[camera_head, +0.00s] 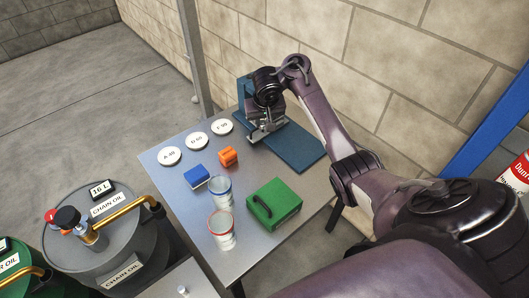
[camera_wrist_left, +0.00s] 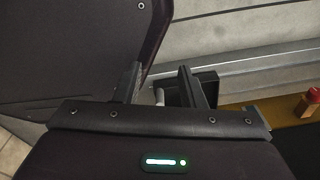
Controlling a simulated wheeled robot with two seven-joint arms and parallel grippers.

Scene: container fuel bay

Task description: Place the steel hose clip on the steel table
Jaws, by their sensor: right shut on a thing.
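The steel table (camera_head: 178,205) stands in the middle of the head view. My right gripper (camera_head: 266,122) reaches down at its far end, low over a blue mat (camera_head: 300,147). It is shut on a small grey metallic piece that looks like the steel hose clip (camera_head: 268,130). The fingers hide part of the clip, and I cannot tell whether it touches the mat. My left gripper (camera_wrist_left: 160,82) shows only in the left wrist view, its two fingers apart. A dark block shows behind its right finger, with no clear contact.
On the table are white labelled discs (camera_head: 196,141), a blue box (camera_head: 197,177), an orange block (camera_head: 228,156), two cans (camera_head: 221,226) and a green case (camera_head: 274,203). Oil drums (camera_head: 100,240) stand at the left. A block wall (camera_head: 400,60) is close behind. Bare table shows at the near-left edge.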

